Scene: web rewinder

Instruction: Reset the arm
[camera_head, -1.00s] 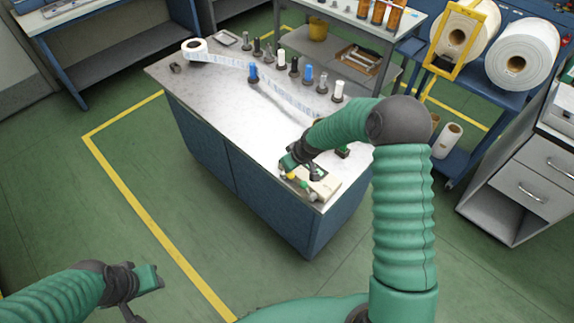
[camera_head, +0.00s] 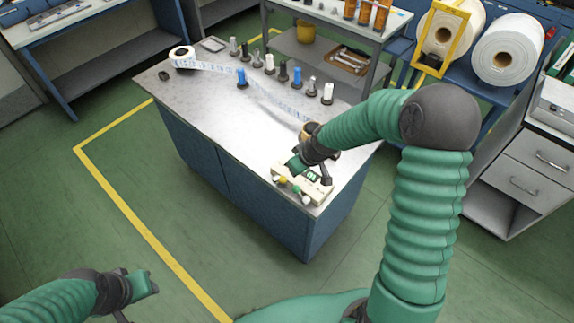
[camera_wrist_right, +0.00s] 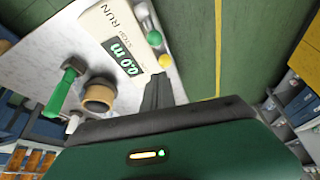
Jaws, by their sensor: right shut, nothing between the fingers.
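A cream control box (camera_head: 300,182) sits at the bench's near right corner. In the right wrist view the box (camera_wrist_right: 110,35) shows RUN, a display reading 0.0 m, and green, yellow and white buttons. Beside it are a tan core (camera_wrist_right: 98,95) and a green bar (camera_wrist_right: 62,92) on a grey post, possibly the arm. My right gripper (camera_head: 318,178) is above the box; its dark fingers (camera_wrist_right: 158,92) are shut and empty, near the box's edge in the wrist view. My left gripper (camera_head: 143,285) is low at the left, away from the bench; its fingers are unclear.
A printed web runs across the bench (camera_head: 195,100) from a white roll (camera_head: 182,57). Several blue, white, grey and dark posts stand behind it. Large white rolls (camera_head: 507,50) rest on a blue rack at the right. The green floor left of the bench is clear.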

